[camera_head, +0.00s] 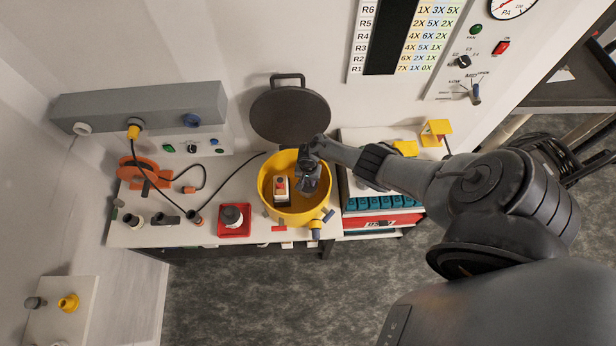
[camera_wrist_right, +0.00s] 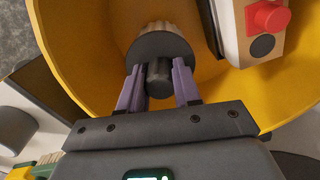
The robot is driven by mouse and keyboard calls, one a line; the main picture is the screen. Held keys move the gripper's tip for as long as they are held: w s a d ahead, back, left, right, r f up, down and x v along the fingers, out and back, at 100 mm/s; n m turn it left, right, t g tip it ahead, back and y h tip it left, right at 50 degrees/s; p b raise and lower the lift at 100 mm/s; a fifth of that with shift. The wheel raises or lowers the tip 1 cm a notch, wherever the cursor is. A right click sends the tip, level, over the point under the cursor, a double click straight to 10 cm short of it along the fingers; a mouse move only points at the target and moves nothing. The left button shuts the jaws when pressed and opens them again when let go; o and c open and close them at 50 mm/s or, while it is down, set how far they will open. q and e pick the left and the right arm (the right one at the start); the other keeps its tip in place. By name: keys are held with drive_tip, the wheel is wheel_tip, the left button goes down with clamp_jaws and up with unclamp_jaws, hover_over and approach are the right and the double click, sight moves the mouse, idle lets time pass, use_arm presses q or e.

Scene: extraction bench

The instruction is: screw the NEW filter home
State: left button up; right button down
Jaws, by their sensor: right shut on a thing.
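My right gripper (camera_head: 308,172) reaches down inside the open yellow drum (camera_head: 265,190). In the right wrist view its two fingers (camera_wrist_right: 158,75) are shut on the dark knob of a filter (camera_wrist_right: 160,47), which has a dark round cap and a paler body beyond it. The filter is inside the drum (camera_wrist_right: 75,45); whether its thread is engaged is hidden. Another white and dark cylindrical part (camera_head: 232,216) stands in a red tray (camera_head: 234,235) left of the drum; I cannot tell whether it is a filter. My left gripper is not in view.
A pale box with a red button (camera_head: 281,187) sits in the drum, close beside the gripper. A dark round lid (camera_head: 290,115) leans on the wall behind. Cables and an orange reel (camera_head: 138,172) lie left. A red-fronted case with teal items (camera_head: 380,222) stands right.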

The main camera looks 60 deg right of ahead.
drive_tip(key=m, duration=0.4)
drive_tip(key=shift+a+p, duration=0.1)
drive_tip(key=shift+p, duration=0.25)
drive_tip(key=m, duration=0.3)
drive_tip(key=c, duration=0.8)
unclamp_jaws()
drive_tip(key=shift+d, duration=0.2)
drive_tip(key=shift+o, duration=0.2)
